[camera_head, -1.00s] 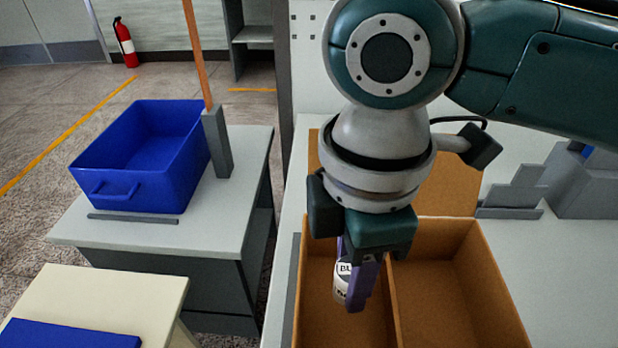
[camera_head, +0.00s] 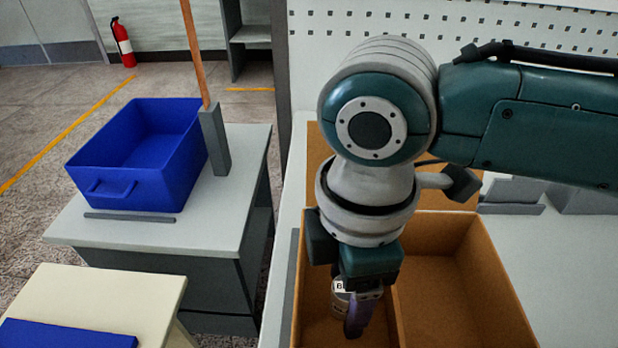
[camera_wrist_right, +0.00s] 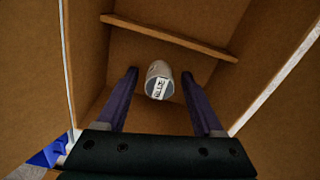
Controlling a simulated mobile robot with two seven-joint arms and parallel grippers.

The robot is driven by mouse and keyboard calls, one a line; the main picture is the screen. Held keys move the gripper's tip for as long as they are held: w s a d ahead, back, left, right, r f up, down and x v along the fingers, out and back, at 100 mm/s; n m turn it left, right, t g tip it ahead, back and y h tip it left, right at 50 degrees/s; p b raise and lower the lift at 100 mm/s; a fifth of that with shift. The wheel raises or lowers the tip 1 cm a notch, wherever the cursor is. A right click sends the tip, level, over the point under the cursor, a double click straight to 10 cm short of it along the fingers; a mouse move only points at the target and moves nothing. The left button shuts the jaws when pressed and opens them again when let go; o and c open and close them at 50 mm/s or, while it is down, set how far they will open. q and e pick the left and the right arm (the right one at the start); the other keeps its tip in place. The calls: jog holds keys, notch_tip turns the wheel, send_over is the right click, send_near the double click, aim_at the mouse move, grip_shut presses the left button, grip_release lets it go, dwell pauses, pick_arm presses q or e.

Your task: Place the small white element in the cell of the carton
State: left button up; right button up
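The small white element (camera_head: 340,300) is a short cylinder with a dark-lettered label. It is inside the left cell of the brown carton (camera_head: 452,222). My right gripper (camera_head: 352,318) points down into that cell. In the right wrist view the element (camera_wrist_right: 159,80) lies between the two purple fingers (camera_wrist_right: 160,76), with a gap on each side, so the gripper is open around it. I cannot tell whether the element touches the cell floor. In the head view the finger and gripper body hide part of it. My left gripper is not in view.
A divider (camera_head: 398,318) separates the left cell from the empty right cell. Grey stepped blocks (camera_head: 512,195) stand behind the carton at right. A blue bin (camera_head: 140,160) sits on a separate table at left, beside an upright post (camera_head: 214,140).

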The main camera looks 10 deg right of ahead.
jog(key=shift+r, duration=0.25)
notch_tip(320, 180, up, 12)
jog(key=p, duration=0.2)
jog(key=shift+f, duration=0.1)
dwell(0.3)
